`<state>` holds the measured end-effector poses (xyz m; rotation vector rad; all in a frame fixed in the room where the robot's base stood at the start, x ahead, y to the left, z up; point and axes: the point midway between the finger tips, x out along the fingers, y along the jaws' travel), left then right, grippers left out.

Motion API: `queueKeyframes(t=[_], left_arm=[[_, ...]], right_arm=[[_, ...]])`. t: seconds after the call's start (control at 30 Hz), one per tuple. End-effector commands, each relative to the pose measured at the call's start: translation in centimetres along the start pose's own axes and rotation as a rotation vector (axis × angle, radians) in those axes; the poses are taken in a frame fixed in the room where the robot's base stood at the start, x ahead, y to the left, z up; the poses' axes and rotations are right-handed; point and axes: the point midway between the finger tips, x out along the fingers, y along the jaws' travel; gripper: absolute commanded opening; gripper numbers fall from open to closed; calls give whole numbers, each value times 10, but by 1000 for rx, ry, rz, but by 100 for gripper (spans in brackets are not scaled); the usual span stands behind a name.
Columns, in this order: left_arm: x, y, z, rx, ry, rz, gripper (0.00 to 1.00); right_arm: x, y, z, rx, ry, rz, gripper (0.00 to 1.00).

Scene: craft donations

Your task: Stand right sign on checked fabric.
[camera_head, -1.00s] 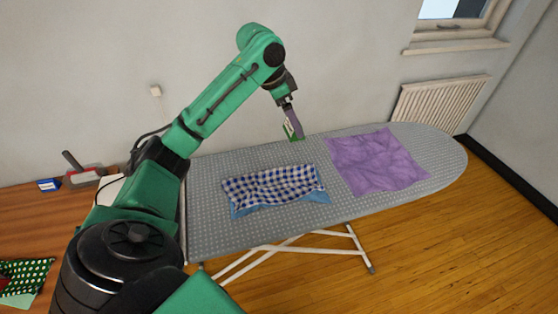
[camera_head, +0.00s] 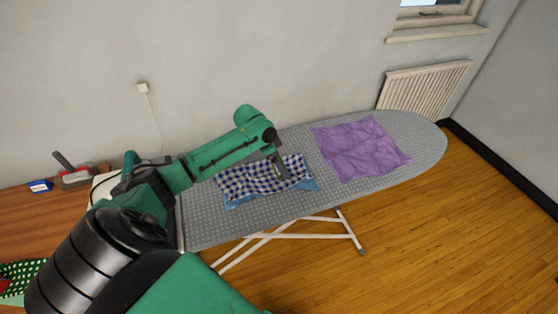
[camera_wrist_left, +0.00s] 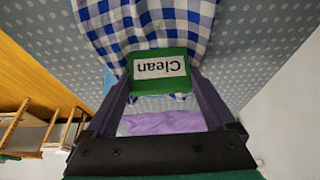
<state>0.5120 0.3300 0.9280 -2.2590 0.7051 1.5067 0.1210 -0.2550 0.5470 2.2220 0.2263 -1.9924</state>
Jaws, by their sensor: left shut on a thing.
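The blue-and-white checked fabric (camera_head: 248,181), with a light blue layer under its front edge, lies rumpled on the ironing board. My left gripper (camera_head: 282,173) is low over the right part of this fabric. In the left wrist view, my left gripper (camera_wrist_left: 160,82) is shut on a green sign (camera_wrist_left: 160,54) with a white label reading "Clean", upside down in that picture. The checked fabric (camera_wrist_left: 115,22) shows behind the sign. In the head view the sign is hidden, and I cannot tell whether it touches the fabric. My right gripper is not in view.
A purple cloth (camera_head: 360,148) lies on the grey dotted ironing board (camera_head: 415,135), right of the checked fabric. A wooden table (camera_head: 25,218) at left holds a blue box (camera_head: 40,186), a grey-and-red item (camera_head: 75,178) and a green dotted cloth (camera_head: 20,275).

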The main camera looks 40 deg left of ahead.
Motion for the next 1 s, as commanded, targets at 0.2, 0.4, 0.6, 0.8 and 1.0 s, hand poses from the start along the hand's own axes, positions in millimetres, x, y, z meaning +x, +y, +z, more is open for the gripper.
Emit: queueKeyframes(t=[0.2, 0.4, 0.6, 0.8, 1.0], left_arm=[[3, 0, 1, 0, -1, 1, 36], [8, 1, 5, 0, -6, 4, 100], [8, 1, 4, 0, -4, 3, 100], [-6, 0, 1, 0, -2, 0, 100], [-47, -1, 1, 2, -2, -3, 100]], right_arm=[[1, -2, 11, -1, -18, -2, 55], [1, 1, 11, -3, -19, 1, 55], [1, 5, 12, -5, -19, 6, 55], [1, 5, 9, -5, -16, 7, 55], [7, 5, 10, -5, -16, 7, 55]])
